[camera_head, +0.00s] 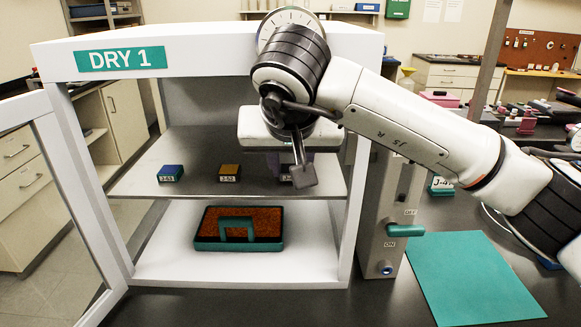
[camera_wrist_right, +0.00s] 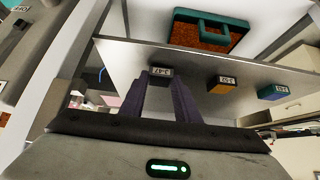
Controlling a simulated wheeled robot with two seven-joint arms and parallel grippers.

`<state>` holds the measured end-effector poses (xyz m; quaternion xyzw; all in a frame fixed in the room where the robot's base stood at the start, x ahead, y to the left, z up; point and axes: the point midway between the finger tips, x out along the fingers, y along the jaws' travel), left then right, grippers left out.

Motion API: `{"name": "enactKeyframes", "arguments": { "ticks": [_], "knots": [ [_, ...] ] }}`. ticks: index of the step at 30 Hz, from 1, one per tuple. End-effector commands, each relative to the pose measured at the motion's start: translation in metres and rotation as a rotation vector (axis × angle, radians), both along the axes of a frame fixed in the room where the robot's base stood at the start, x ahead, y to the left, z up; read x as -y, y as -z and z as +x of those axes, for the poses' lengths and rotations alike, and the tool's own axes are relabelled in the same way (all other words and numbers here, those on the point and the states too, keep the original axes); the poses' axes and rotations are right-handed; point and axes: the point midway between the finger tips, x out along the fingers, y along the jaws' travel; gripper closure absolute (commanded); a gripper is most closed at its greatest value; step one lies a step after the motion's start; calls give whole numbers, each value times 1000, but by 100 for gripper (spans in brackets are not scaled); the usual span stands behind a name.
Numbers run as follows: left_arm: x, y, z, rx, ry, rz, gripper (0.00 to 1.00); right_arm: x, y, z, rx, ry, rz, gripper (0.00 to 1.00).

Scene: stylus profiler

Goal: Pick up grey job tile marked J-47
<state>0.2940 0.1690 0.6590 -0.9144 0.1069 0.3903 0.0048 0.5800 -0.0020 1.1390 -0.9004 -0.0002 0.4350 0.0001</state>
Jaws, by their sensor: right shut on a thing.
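The grey job tile (camera_wrist_right: 160,71) shows in the right wrist view, upside down, with its label reading roughly J-47. In the head view only a bit of its label (camera_head: 285,178) shows on the right of the shelf of the white DRY 1 cabinet (camera_head: 190,57). My right gripper (camera_wrist_right: 161,80) is shut on the tile, its purple fingers at either side. The gripper and arm hide most of the tile in the head view. It is at about shelf height; I cannot tell whether it touches the shelf (camera_head: 140,188). My left gripper is not in view.
A blue tile (camera_head: 170,171) and an orange tile (camera_head: 229,170) stand left on the same shelf. An orange-filled tray with teal handle (camera_head: 270,240) lies below. The cabinet door (camera_head: 55,150) stands open at left. A teal mat (camera_head: 470,280) lies bare at right.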

Motion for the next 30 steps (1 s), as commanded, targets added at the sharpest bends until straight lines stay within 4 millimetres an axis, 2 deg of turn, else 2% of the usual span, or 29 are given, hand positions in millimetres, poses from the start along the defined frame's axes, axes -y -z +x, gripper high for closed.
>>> {"name": "enactKeyframes", "arguments": {
  "ticks": [5, 21, 25, 30],
  "knots": [
    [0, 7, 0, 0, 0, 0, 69, 0, -14, -15, 5, -1, 0, 92],
    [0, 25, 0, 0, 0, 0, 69, 0, -64, -113, 5, -2, -1, 92],
    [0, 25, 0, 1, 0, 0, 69, 0, -73, -128, 4, -1, -1, 92],
    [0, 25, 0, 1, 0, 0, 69, 0, -77, -136, 2, 1, -1, 92]
  ]
}}
